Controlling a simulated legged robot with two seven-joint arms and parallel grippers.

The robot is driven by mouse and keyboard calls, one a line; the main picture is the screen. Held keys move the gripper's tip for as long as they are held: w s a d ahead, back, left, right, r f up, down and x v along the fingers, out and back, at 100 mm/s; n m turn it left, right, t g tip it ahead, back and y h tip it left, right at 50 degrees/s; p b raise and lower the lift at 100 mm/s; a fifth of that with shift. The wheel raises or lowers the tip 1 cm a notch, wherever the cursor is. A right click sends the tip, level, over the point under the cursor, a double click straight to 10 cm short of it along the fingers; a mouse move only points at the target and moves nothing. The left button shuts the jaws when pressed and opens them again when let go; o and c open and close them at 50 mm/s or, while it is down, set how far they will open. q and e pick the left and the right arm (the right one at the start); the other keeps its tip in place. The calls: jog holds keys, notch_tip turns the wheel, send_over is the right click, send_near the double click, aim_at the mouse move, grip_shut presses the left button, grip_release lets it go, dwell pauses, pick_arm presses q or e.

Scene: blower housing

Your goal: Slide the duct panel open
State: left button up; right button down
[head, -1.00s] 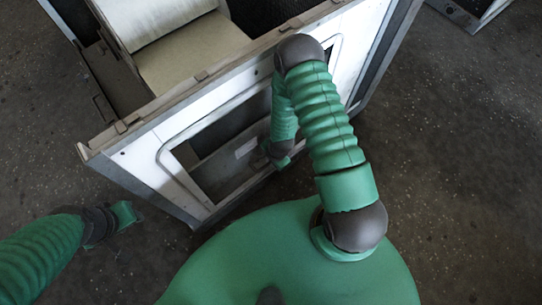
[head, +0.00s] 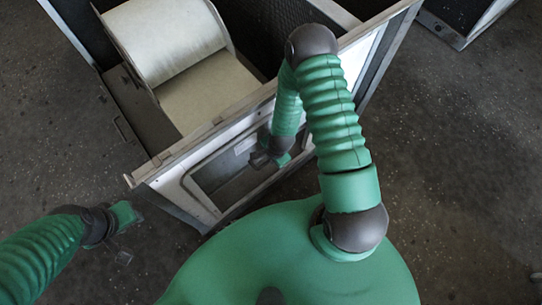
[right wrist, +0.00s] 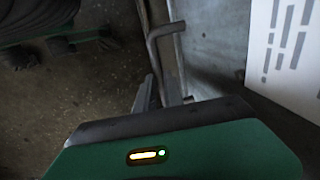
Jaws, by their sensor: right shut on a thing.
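The blower housing (head: 166,180) stands ahead with a pale front frame around a wide opening. The duct panel (head: 237,157) shows as a grey sheet in that opening, with a light label on it. In the right wrist view the panel (right wrist: 212,40) is at the right, with its white label (right wrist: 287,45) and a bent metal handle (right wrist: 164,32). My right gripper (head: 271,160) is at the opening, shut on the handle; its fingers (right wrist: 163,92) are dark and partly hidden by the wrist. My left gripper (head: 128,214) is left of the housing, away from it; its jaws are unclear.
A pale roll (head: 165,42) and sheet sit inside the open-topped housing. My right arm covers part of the front frame. Another metal cabinet (head: 462,20) stands at the upper right.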

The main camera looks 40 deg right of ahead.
jog(key=shift+w+d, duration=0.15)
jog(key=shift+d, duration=0.15)
jog(key=c, duration=1.6)
grip_release()
jog(key=shift+o, duration=0.7)
jog(key=s+r+p, duration=0.3)
jog(key=r, duration=1.3)
jog(key=shift+s+r, duration=0.2)
jog(key=shift+d, duration=0.1)
